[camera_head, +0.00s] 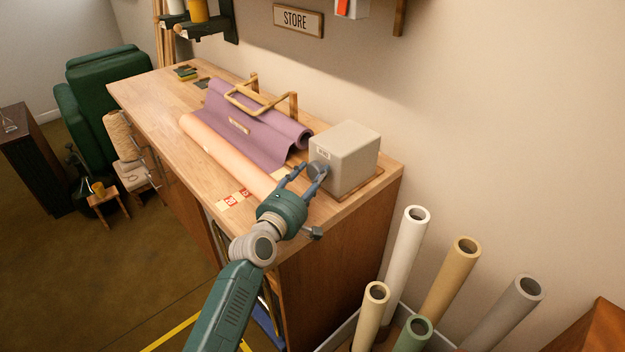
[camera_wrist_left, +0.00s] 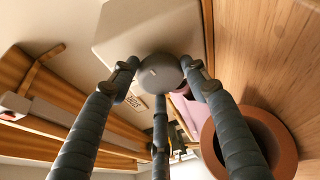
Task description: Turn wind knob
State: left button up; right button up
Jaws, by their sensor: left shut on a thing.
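The wind knob (camera_head: 317,168) is a round grey knob on the front face of a pale grey box (camera_head: 350,155), which stands at the right end of the wooden counter. My left gripper (camera_head: 306,180) is at the knob with its blue-grey fingers around it. In the left wrist view the knob (camera_wrist_left: 160,72) sits between the fingertips of my left gripper (camera_wrist_left: 160,85), and the box (camera_wrist_left: 135,30) is behind it. The fingers are shut on the knob. My right gripper is in neither view.
A peach roll (camera_head: 225,155) and a purple sheet (camera_head: 240,125) lie on the counter (camera_head: 150,92) left of the box. Price cards (camera_head: 232,200) lie near the front edge. Several upright rolls (camera_head: 410,240) stand right of the counter. A green armchair (camera_head: 98,80) is at the far left.

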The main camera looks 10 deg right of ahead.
pick_arm(q)
jog(key=shift+a+f, duration=0.1)
jog(key=shift+f, duration=0.2)
jog(key=o, duration=1)
jog(key=shift+o, duration=0.6)
jog(key=shift+r, duration=0.15)
jog(key=v, duration=1.2)
jog(key=shift+a, duration=0.1)
